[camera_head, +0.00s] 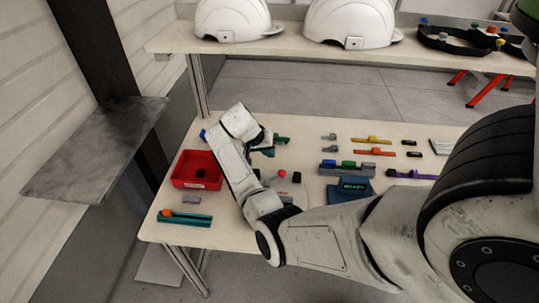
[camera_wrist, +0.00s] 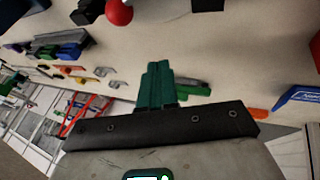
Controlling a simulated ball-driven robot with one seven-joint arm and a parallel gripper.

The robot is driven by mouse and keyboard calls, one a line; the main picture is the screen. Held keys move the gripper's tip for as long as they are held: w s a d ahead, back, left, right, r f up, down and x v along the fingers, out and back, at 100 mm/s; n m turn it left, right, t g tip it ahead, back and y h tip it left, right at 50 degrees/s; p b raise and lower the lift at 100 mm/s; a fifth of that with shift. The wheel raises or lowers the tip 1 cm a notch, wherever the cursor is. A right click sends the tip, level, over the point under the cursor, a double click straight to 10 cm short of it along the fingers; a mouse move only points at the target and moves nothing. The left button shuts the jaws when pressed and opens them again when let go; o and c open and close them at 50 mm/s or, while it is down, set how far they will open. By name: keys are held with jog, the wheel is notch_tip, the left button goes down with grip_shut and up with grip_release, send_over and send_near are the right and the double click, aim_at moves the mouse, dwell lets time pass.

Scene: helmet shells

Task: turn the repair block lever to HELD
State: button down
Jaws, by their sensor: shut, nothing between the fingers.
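My gripper (camera_head: 265,148) is over the left part of the work table, beyond the red bin, with its arm reaching across from the right. In the wrist view its green fingers (camera_wrist: 157,84) are together, with nothing between them. A red ball (camera_head: 282,173) sits on the table nearer than the gripper, beside a small black block (camera_head: 296,177). A red ball (camera_wrist: 119,12) also shows at the top of the wrist view. I cannot tell which piece is the repair block or its lever, and no HELD mark is readable. My arm hides part of the table.
A blue box (camera_head: 349,191) and several coloured pieces lie to the right. White helmet shells (camera_head: 232,20) stand on the back shelf. A grey ledge (camera_head: 95,150) is at far left.

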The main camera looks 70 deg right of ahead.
jog(key=w+r+b, duration=0.1)
jog(key=w+r, duration=0.3)
jog(key=r, duration=0.4)
jog(key=shift+w+a+b, duration=0.15)
jog(key=shift+a+b, duration=0.2)
jog(key=shift+r, duration=0.1)
jog(key=a+f+n+t, duration=0.2)
jog(key=a+f+n, duration=0.1)
jog(key=a, duration=0.6)
jog(key=s+a+f+n+t+y, duration=0.1)
jog(key=a+f+n+t, duration=0.1)
jog(key=a+n, duration=0.3)
jog(key=a+f+n+t+y, duration=0.1)
jog(key=a+f+n+t, duration=0.2)
jog(key=a, duration=1)
jog(key=shift+s+a+f+n, duration=0.15)
jog(key=shift+a+f+n, duration=0.25)
jog(key=shift+n, duration=0.1)
jog(key=s+a+r+n+t+y, duration=0.25)
jog(key=s+a+n, duration=0.2)
jog(key=a, duration=0.55)
jog(key=s+d+f+m+g, duration=0.1)
jog(key=s+f+g, duration=0.4)
jog(key=s, duration=0.5)
notch_tip(320, 180, down, 2)
jog(key=shift+s+d, duration=0.2)
jog(key=shift+s, duration=0.15)
